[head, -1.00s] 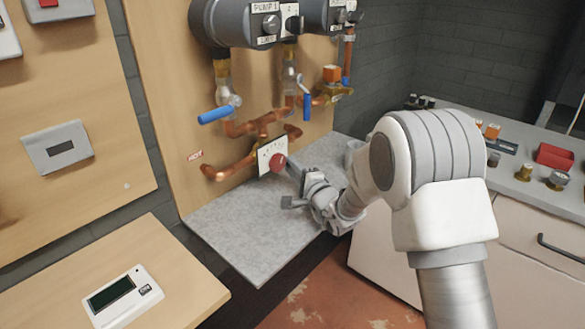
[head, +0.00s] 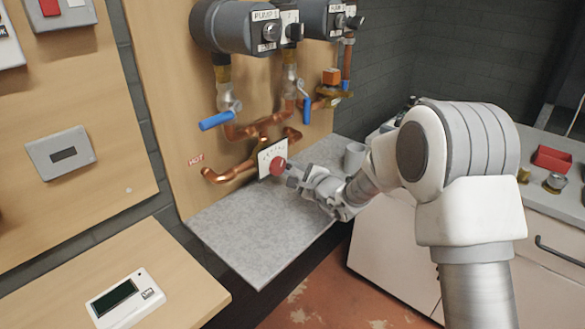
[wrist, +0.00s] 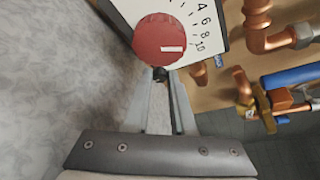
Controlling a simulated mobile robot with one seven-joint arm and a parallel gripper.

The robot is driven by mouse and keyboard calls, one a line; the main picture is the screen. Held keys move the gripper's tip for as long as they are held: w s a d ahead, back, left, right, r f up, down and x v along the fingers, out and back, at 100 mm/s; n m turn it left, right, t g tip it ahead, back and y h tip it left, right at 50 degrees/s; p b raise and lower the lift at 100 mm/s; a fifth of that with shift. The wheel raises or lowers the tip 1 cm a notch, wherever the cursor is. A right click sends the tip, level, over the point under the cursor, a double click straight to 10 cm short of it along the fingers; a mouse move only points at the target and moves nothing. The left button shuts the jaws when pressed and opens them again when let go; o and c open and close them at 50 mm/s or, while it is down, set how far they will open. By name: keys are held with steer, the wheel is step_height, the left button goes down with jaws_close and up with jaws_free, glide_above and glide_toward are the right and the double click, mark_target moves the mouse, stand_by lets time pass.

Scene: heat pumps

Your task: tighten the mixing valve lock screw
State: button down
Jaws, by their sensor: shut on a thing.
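The mixing valve has a red knob (head: 279,166) on a white numbered scale plate (head: 268,155). The knob also shows large in the wrist view (wrist: 160,39), its white mark pointing right toward the 10 end. Just below the knob is the small dark lock screw (wrist: 160,73). My gripper (wrist: 160,82) reaches up to it, with its two fingers close together and shut on the screw. In the head view my gripper (head: 294,174) is at the lower right of the knob, and the screw is hidden there.
Copper pipes (head: 235,172) and a blue-handled valve (head: 216,121) are left of and above the scale plate. Grey pumps (head: 236,25) hang above.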

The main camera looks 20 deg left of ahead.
steer(key=shift+w+d+r+m+g+p, duration=0.1)
steer(key=shift+w+m+g+p, duration=0.05)
steer(key=shift+m+g+p, duration=1.05)
steer(key=shift+m+t, duration=0.3)
steer(key=c, duration=0.8)
jaws_free()
steer(key=shift+o, duration=0.2)
steer(key=v, duration=1.7)
steer(key=shift+d+p, duration=0.15)
steer(key=shift+p, duration=0.15)
